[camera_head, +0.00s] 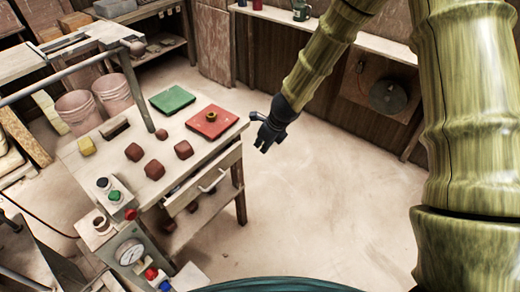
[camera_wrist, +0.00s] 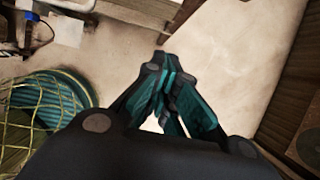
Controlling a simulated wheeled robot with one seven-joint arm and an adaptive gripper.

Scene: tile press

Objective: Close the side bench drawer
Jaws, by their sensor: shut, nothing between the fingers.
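The side bench (camera_head: 165,185) stands left of centre in the head view, with a wooden top and legs. Its drawer (camera_head: 205,193) sits under the top on the side facing the open floor, with a pale front and a bar handle (camera_head: 212,182). The drawer looks partly pulled out, as dark items show behind its front; how far is hard to tell. My gripper (camera_head: 265,143) is to the right of the bench, beyond the drawer and apart from it, pointing down. In the wrist view my gripper (camera_wrist: 170,85) has its fingers together and empty, over floor.
On the bench top lie a red plate (camera_head: 205,127) with a ring on it, a green plate (camera_head: 172,100) and several brown blocks. A control box with a gauge (camera_head: 128,252) stands at the bench's near end. Free floor (camera_head: 320,200) lies to the right.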

